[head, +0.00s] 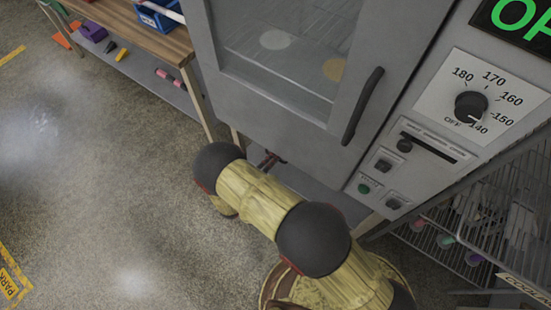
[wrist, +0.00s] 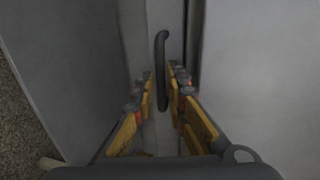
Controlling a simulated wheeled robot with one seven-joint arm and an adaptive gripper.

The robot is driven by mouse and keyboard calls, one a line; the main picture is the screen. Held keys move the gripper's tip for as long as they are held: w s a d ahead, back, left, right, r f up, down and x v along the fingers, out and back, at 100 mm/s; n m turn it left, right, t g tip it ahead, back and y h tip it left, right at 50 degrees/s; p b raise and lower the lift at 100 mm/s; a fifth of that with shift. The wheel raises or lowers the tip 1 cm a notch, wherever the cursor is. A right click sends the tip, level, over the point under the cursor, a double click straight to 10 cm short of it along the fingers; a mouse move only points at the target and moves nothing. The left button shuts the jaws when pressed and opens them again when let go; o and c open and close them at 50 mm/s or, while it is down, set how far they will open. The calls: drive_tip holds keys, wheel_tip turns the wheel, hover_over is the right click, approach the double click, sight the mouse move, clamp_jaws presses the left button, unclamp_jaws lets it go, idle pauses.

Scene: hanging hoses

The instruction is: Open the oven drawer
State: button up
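The grey oven (head: 290,130) has a glass door with a dark upright handle (head: 362,105). My arm reaches low in front of the oven in the head view, and my gripper is not clearly seen there. In the wrist view, my gripper (wrist: 163,78) is open, with one yellow and grey finger on each side of a dark bar handle (wrist: 162,58). Gaps show between the handle and both fingers. The handle stands upright in this view on a pale grey front. Its lower end runs down between the fingers. The drawer's edges cannot be made out clearly.
A control panel with a dial (head: 471,106) is right of the door. A wire rack (head: 480,225) stands at the lower right. A wooden bench (head: 150,32) with a blue bin (head: 157,18) is at the upper left. The floor (head: 100,190) on the left is clear.

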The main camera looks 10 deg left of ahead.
drive_tip(key=shift+w+d+f, duration=0.15)
drive_tip(key=shift+w+d, duration=0.05)
drive_tip(key=shift+w, duration=0.4)
clamp_jaws()
drive_tip(key=shift+s, duration=0.1)
idle(0.4)
